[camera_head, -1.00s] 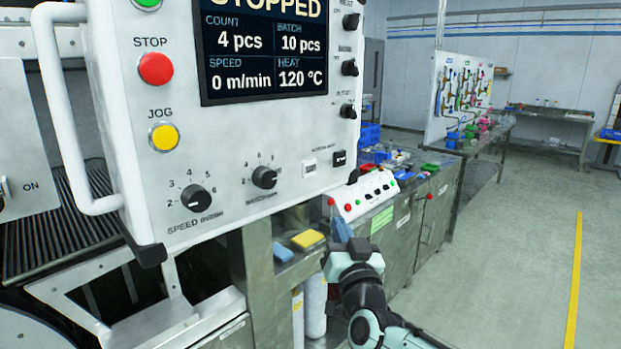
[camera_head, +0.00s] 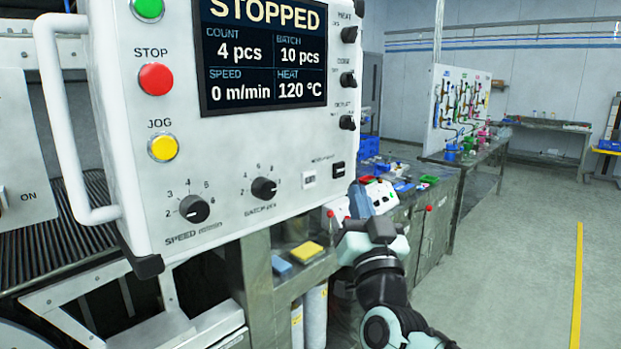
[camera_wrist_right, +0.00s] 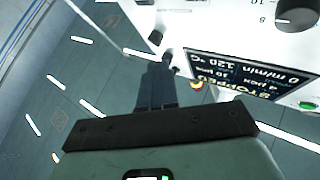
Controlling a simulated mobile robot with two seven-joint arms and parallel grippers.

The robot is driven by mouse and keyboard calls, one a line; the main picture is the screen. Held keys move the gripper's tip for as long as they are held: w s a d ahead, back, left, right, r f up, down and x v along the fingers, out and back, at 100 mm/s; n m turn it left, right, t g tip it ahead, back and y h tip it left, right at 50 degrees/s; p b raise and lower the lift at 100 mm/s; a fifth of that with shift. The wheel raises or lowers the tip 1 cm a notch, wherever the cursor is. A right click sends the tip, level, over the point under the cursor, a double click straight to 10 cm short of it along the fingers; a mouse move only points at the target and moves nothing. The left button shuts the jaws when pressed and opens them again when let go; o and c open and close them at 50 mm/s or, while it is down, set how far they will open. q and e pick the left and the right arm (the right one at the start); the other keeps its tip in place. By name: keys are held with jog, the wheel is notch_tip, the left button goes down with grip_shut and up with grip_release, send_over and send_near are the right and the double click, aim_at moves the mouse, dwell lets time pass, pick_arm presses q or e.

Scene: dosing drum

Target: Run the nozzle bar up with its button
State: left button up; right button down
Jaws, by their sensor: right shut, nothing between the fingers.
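The white control panel (camera_head: 222,140) fills the left and middle of the head view. Its screen (camera_head: 264,52) reads STOPPED. Near its lower right corner sit a small black switch or button (camera_head: 338,170) and a small white insert (camera_head: 310,178); the label above is too blurred to read. I cannot tell which control moves the nozzle bar. My right gripper (camera_head: 360,199) is shut and empty, fingers up, to the right of and slightly below that black switch, apparently apart from the panel. In the right wrist view its fingers (camera_wrist_right: 158,82) are together. My left gripper is not in view.
The panel also carries a red STOP button (camera_head: 155,79), a yellow JOG button (camera_head: 163,148) and several black knobs (camera_head: 264,188). A white handle (camera_head: 66,130) stands out at its left. A yellow block (camera_head: 307,251) lies below. The floor at right is clear.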

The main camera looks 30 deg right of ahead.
aim_at(309, 179)
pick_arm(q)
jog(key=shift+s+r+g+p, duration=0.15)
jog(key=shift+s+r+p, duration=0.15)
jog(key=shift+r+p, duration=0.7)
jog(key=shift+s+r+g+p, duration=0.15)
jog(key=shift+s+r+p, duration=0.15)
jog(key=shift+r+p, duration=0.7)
pick_arm(e)
jog(key=w+a, duration=0.1)
jog(key=w, duration=0.6)
jog(key=shift+w+a, duration=0.35)
jog(key=shift+a, duration=0.05)
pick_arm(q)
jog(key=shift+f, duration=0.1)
pick_arm(e)
jog(key=shift+w, duration=0.15)
jog(key=shift+w, duration=0.3)
